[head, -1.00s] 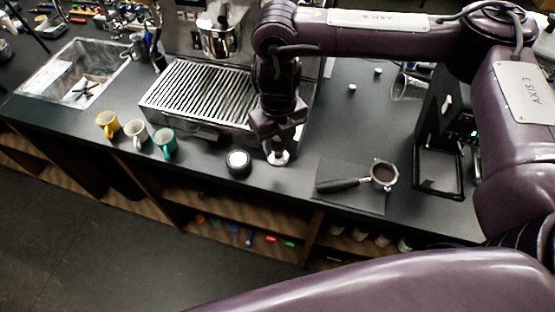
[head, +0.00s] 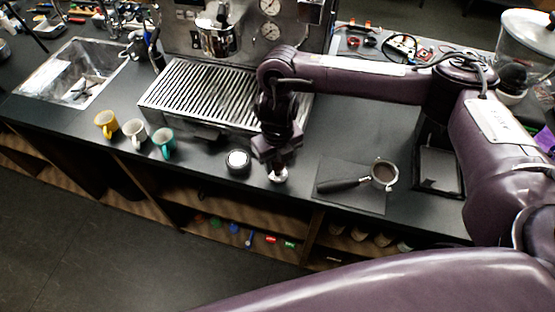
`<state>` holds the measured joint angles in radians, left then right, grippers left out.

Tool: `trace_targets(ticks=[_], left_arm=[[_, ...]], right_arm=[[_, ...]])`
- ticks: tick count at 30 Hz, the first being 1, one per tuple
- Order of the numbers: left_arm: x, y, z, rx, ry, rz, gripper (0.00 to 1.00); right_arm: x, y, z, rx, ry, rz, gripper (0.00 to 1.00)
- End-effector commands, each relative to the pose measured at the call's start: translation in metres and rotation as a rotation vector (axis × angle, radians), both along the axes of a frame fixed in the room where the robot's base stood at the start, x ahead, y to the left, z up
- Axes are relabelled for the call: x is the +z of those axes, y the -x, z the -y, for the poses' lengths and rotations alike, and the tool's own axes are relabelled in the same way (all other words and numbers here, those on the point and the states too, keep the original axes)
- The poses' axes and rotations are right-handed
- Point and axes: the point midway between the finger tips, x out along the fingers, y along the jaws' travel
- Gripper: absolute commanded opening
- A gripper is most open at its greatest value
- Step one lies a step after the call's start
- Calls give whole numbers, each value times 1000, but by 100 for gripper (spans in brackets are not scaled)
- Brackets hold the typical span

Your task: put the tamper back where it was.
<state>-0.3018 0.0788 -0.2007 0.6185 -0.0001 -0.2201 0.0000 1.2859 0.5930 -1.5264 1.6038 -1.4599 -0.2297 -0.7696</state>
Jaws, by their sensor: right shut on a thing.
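My right gripper (head: 277,164) is shut on the tamper (head: 278,175), whose pale, round lower end shows below the fingers. The rest of it is hidden by the gripper. The tamper is upright, at or just above the dark counter near its front edge; I cannot tell whether it touches. A round black piece with a pale top (head: 238,160) stands on the counter a little to its left. The portafilter (head: 383,174), filled with brown coffee, lies on a dark mat (head: 366,202) to the right. My left gripper is not in view.
The espresso machine's slatted drip tray (head: 200,92) is behind my right gripper. Yellow (head: 107,124), white (head: 135,133) and teal (head: 164,142) mugs stand to the left. The grinder (head: 438,165) is at the right, partly behind my arm. Open shelves lie below the counter edge.

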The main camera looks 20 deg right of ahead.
Motion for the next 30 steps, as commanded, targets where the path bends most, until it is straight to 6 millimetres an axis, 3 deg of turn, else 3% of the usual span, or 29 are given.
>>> trace_targets(ticks=[2,3,7,15,20,30], left_arm=[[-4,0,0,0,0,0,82],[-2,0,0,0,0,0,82],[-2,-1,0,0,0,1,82],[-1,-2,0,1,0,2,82],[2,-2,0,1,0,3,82],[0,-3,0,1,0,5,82]], right_arm=[[-4,0,0,0,-1,0,0],[-3,0,0,0,0,0,42],[-2,0,0,0,0,-1,59],[-1,0,0,0,0,0,59],[9,-1,0,2,-1,3,59],[69,-2,0,3,2,7,59]])
